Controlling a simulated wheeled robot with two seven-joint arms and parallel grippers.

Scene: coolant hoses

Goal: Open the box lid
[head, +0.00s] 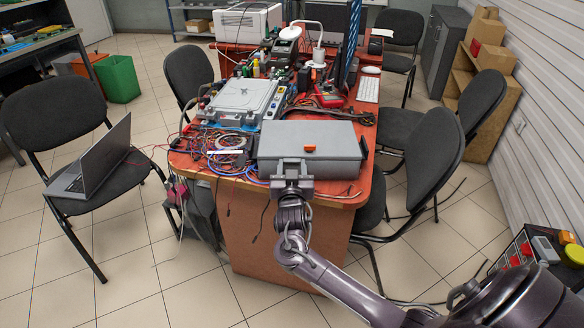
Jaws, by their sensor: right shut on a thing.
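The grey box (318,136) lies on the front end of the red-topped table, with its lid down as far as I can see. A small orange piece (309,148) sits on the lid near its front edge. My right gripper (291,176) is at the front of the box, left of its middle, shut on the box's front handle (290,163). The fingertips and much of the handle are hidden by the gripper. My left gripper is not in the view.
Tangled cables (222,150) and a white-grey case (243,97) lie left of the box. Black chairs stand on both sides of the table, one holding a laptop (92,163). A box with coloured buttons (530,248) stands at lower right.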

